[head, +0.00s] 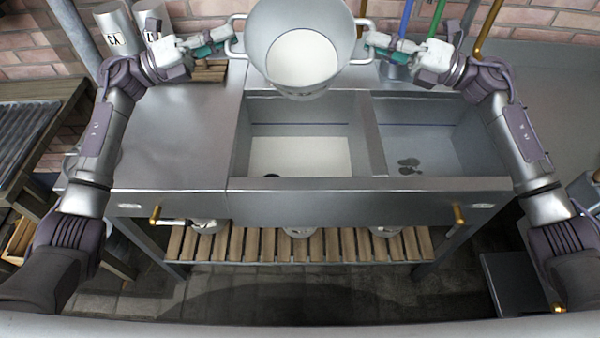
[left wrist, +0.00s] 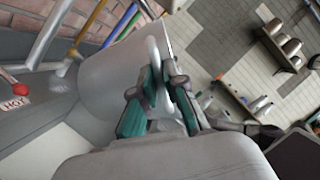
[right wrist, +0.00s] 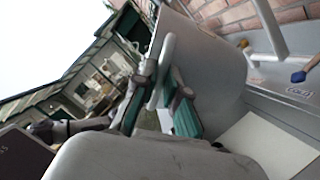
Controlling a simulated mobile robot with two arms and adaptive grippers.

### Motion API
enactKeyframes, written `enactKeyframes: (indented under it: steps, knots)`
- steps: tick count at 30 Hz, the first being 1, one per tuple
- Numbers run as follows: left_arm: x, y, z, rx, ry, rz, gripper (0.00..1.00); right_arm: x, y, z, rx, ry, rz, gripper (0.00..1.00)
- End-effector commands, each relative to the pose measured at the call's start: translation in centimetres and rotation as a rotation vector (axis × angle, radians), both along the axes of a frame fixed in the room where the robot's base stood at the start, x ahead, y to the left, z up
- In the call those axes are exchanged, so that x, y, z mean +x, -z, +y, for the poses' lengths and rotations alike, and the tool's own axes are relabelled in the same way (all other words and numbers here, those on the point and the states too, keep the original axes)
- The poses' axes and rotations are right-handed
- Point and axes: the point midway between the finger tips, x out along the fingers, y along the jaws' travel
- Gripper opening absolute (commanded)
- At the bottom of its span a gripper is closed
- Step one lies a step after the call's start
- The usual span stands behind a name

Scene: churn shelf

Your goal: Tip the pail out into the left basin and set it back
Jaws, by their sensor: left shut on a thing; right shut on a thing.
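The grey metal pail (head: 300,30) is held up above the back of the left basin (head: 243,150), its mouth turned toward me. White liquid (head: 303,60) shows inside it. White also covers the floor of the left basin, with a small dark spot at its front left. My left gripper (head: 226,42) is shut on the pail's left side handle, which also shows in the left wrist view (left wrist: 155,62). My right gripper (head: 372,48) is shut on the right side handle, seen in the right wrist view (right wrist: 165,65). Whether liquid is flowing out is unclear.
The right basin (head: 440,135) is empty apart from dark drain marks. Two labelled canisters (head: 116,32) stand at the back left. Coloured pipes (head: 407,18) run up the brick wall. A slatted shelf (head: 330,245) is below.

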Motion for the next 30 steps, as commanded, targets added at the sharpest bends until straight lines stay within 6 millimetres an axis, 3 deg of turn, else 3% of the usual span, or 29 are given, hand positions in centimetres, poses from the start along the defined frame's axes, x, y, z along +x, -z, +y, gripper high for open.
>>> enactKeyframes:
  steps: [6, 17, 30]
  knots:
    - [0.07, -0.29, 0.1, -0.017, -0.003, -0.162, 0.0, 0.06, -0.31, -0.13, -0.006, 0.002, -0.162, 0.0]
    - [0.05, -0.32, 0.1, -0.019, -0.003, -0.198, 0.0, 0.06, -0.3, -0.15, -0.011, 0.003, -0.197, 0.0]
    - [0.05, -0.25, 0.12, -0.036, -0.005, -0.441, 0.0, 0.07, -0.23, -0.14, -0.03, 0.003, -0.44, 0.0]
